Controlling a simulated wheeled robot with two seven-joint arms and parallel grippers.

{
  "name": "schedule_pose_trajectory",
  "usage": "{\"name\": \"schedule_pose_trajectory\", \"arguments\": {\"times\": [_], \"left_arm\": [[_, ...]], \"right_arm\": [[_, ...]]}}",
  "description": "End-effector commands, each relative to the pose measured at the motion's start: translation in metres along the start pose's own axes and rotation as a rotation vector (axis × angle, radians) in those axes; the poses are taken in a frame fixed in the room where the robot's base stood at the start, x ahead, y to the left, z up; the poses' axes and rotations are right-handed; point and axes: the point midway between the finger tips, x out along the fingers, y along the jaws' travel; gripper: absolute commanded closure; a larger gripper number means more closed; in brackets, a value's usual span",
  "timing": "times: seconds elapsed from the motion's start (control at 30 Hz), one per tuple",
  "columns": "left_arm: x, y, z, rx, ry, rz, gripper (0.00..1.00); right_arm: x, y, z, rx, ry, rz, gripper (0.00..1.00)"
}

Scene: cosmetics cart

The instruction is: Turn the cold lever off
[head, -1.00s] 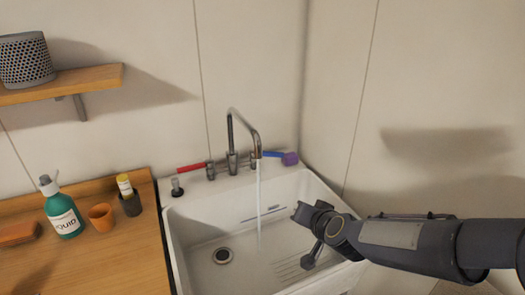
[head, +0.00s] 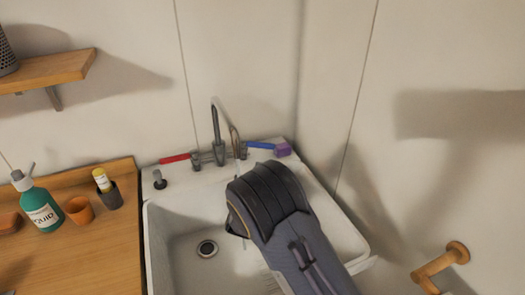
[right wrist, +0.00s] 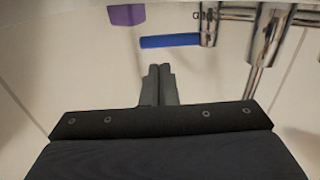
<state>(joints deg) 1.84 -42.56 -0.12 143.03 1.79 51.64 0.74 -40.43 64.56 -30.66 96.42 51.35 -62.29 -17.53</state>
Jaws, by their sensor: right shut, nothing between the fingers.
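The blue lever (head: 261,145) sits on the right side of the faucet (head: 218,150), pointing right towards a purple block (head: 283,150). The red lever (head: 175,159) sits on the left side. In the right wrist view, the blue lever (right wrist: 170,41) lies just beyond the tips of my right gripper (right wrist: 160,70), with a visible gap. The fingers are together and empty. In the head view my right forearm and wrist hide the fingers. Most of the water stream is hidden behind my arm. My left gripper is out of view.
The white sink (head: 180,225) has a drain (head: 207,249). A wooden counter (head: 95,245) on the left holds a green bottle (head: 40,208), an orange cup (head: 79,209) and a dark holder (head: 113,196). A wooden wall bracket (head: 440,265) is at the lower right.

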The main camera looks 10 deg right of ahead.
Motion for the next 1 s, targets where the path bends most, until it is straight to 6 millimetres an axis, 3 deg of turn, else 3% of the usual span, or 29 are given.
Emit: {"name": "schedule_pose_trajectory", "arguments": {"times": [0.2,0.4,0.6,1.0], "left_arm": [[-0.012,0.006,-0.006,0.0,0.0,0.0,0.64],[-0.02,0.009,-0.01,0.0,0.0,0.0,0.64],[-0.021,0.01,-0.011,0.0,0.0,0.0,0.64],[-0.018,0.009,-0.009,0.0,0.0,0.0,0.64]], "right_arm": [[0.047,0.001,-0.002,-0.001,0.001,0.001,1.0],[0.074,0.0,-0.001,-0.001,-0.001,0.0,1.0],[0.085,0.0,0.0,-0.001,-0.002,-0.001,1.0],[0.085,0.001,0.002,0.0,-0.002,-0.007,1.0]]}}
